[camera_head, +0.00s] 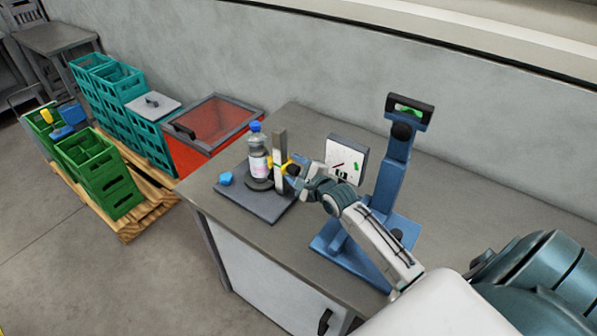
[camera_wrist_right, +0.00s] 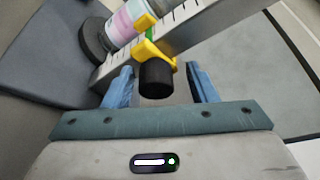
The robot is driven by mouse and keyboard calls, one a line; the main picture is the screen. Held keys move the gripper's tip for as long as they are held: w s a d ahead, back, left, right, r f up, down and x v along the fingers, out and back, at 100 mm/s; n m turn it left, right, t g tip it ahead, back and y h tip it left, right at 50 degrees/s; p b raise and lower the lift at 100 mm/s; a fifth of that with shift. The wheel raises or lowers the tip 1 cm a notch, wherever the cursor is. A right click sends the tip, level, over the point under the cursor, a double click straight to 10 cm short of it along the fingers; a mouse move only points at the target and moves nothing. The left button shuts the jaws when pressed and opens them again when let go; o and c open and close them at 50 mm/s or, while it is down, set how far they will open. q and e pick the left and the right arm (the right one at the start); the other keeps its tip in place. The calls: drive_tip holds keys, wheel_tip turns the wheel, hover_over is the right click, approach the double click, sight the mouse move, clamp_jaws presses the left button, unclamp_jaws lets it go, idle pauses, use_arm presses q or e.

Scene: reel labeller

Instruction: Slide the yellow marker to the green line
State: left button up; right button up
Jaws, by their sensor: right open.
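The yellow marker (camera_head: 285,163) sits on an upright grey post (camera_head: 280,146) with scale ticks, beside a clear bottle (camera_head: 257,165) with a blue cap. In the right wrist view the yellow marker (camera_wrist_right: 152,50) carries a black knob (camera_wrist_right: 156,79). A bit of green (camera_wrist_right: 150,33) shows at the marker on the post; most of the green line is hidden or too small to tell. My right gripper (camera_wrist_right: 160,88) is open, its blue fingers on either side of the knob, with gaps visible. My left gripper is out of view.
The post stands on a dark base plate (camera_head: 262,208) with a blue knob (camera_head: 225,179). A blue stand (camera_head: 393,170) and a white panel (camera_head: 345,160) are behind my right arm. A red bin (camera_head: 210,122) and green crates (camera_head: 100,170) stand left of the table.

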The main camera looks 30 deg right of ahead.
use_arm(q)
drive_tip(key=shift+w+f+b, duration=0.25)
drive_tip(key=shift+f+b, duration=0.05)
use_arm(e)
drive_tip(key=v, duration=1)
drive_tip(key=shift+s, duration=0.35)
drive_tip(key=shift+d, duration=0.1)
